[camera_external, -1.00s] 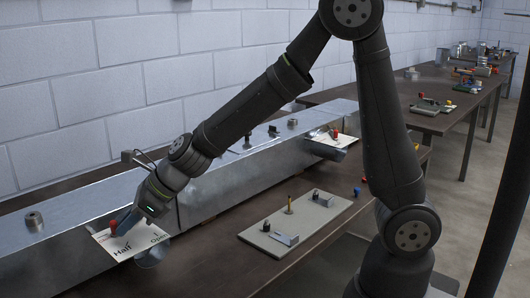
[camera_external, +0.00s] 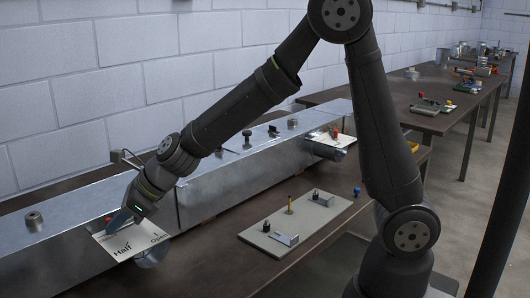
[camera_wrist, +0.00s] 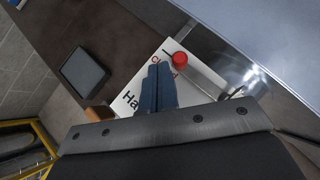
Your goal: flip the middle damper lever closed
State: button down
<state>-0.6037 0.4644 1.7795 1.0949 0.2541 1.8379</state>
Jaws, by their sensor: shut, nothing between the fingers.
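A white damper plate (camera_external: 128,245) on the duct's near side carries the words "Half" and "Open". In the wrist view the plate (camera_wrist: 205,80) shows "Ha" and a red word starting with "C", partly covered. The lever's red knob (camera_wrist: 179,58) stands beside that red word, by the plate's edge near the duct. My gripper (camera_wrist: 158,72) is shut and empty over the plate, its tips beside the knob with a small apparent gap. In the external view my gripper (camera_external: 118,219) largely hides the knob, and contact cannot be told.
The metal duct (camera_external: 240,170) runs along the wall. Another plate (camera_external: 328,138) with a red-knobbed lever is farther right. A beige board (camera_external: 295,224) with small fittings lies on the dark bench. A dark square block (camera_wrist: 84,72) shows in the wrist view.

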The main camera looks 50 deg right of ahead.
jog(key=shift+s, duration=0.4)
jog(key=s, duration=0.3)
jog(key=shift+s+d+r, duration=0.25)
jog(key=shift+s+d, duration=0.1)
jog(key=shift+d, duration=0.05)
jog(key=s+d+r, duration=0.1)
jog(key=s+r, duration=0.5)
jog(key=shift+s+d+r, duration=0.15)
jog(key=shift+s, duration=0.1)
jog(key=shift+w+a+f, duration=0.2)
jog(key=shift+w+f, duration=0.9)
jog(key=shift+w, duration=0.05)
jog(key=shift+w+a+f, duration=0.25)
jog(key=shift+w+f, duration=0.9)
jog(key=shift+w+a+f, duration=0.2)
jog(key=shift+w+f, duration=0.9)
jog(key=shift+w, duration=0.05)
